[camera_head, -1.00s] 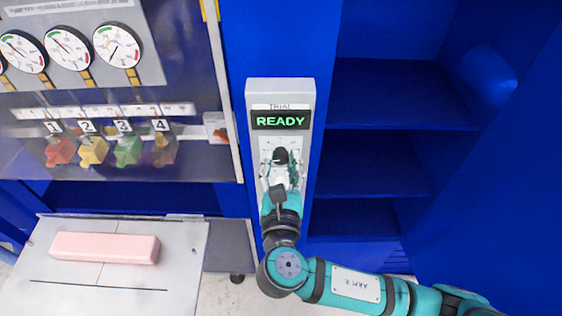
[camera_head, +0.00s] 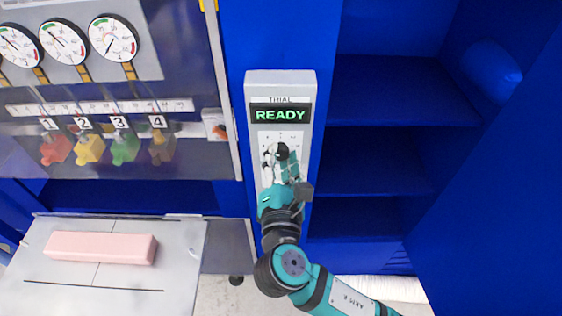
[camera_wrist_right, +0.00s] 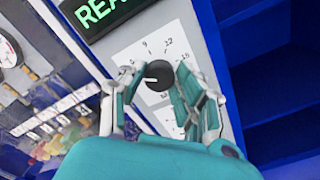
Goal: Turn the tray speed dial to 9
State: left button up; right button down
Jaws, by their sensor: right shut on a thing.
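The tray speed dial is a round black knob (camera_wrist_right: 158,76) with a white pointer mark, on a white scale plate (camera_wrist_right: 148,47) on the grey control panel (camera_head: 309,92). In the right wrist view the pointer faces left; 9 and 12 are printed above the knob. My right gripper (camera_wrist_right: 155,74) has its fingers on both sides of the knob and is shut on it. In the head view the gripper (camera_head: 281,157) covers much of the scale, and the dark knob top (camera_head: 282,150) shows between the fingers. My left gripper is not in view.
A green READY display (camera_head: 279,115) sits above the dial. Blue open shelves (camera_head: 385,160) stand to the right. At left are gauges (camera_head: 113,38), numbered coloured valves (camera_head: 125,150), and a pink foam block (camera_head: 100,247) on a pale tray (camera_head: 60,295).

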jog(key=m+b, duration=0.2)
jog(key=m, duration=0.4)
jog(key=shift+f+m+b, duration=0.15)
jog(key=shift+m+b, duration=0.15)
jog(key=shift+b, duration=0.1)
jog(key=m+b, duration=0.2)
jog(key=m, duration=0.2)
jog(key=shift+m, duration=0.3)
jog(key=shift+r, duration=0.2)
jog(key=c, duration=0.9)
grip_release()
jog(key=shift+w+f, duration=0.1)
jog(key=shift+c, duration=0.2)
